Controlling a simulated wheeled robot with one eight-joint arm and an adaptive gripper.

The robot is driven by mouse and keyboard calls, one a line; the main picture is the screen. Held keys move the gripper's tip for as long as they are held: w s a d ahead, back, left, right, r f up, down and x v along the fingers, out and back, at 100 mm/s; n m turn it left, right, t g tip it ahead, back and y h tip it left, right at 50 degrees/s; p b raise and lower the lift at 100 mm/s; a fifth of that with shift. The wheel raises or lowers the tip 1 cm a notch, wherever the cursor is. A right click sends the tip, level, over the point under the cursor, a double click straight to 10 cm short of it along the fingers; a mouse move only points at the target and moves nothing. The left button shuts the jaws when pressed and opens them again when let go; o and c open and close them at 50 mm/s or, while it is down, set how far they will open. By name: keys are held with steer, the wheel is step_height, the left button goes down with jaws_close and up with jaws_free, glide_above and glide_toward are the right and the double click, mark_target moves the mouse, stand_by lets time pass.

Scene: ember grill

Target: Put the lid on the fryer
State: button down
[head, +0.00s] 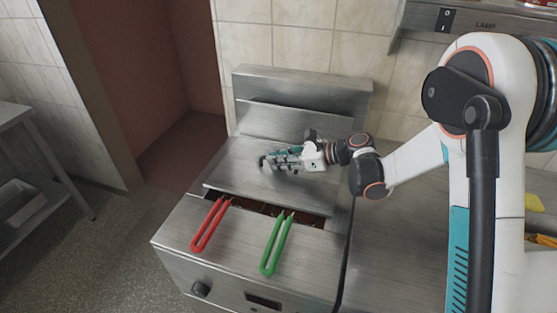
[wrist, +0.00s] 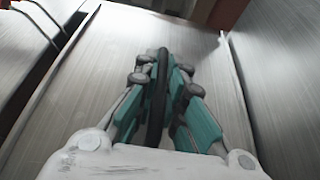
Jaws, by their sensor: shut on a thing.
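The lid (head: 235,172) is a flat brushed-metal plate over the fryer (head: 175,240). A dark gap shows along the lid's front edge, with the fryer's opening partly uncovered there. Whether the lid rests flat or is slightly raised, I cannot tell. My gripper (head: 268,160) reaches in from the right above the lid. In the wrist view, my gripper (wrist: 162,75) is shut on the lid's black handle (wrist: 158,85), which stands between the teal fingers. The lid's metal surface (wrist: 105,55) spreads beneath. The rear edge of the opening is hidden.
A red basket handle (head: 210,224) and a green basket handle (head: 276,245) stick out over the fryer's front top from the gap. An upright metal back panel (head: 300,95) stands behind. A metal counter (head: 400,250) adjoins on the right, and open floor lies left.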

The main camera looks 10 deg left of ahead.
steer(key=shift+f, duration=0.25)
steer(key=c, duration=1.6)
jaws_free()
steer(key=shift+d, duration=0.1)
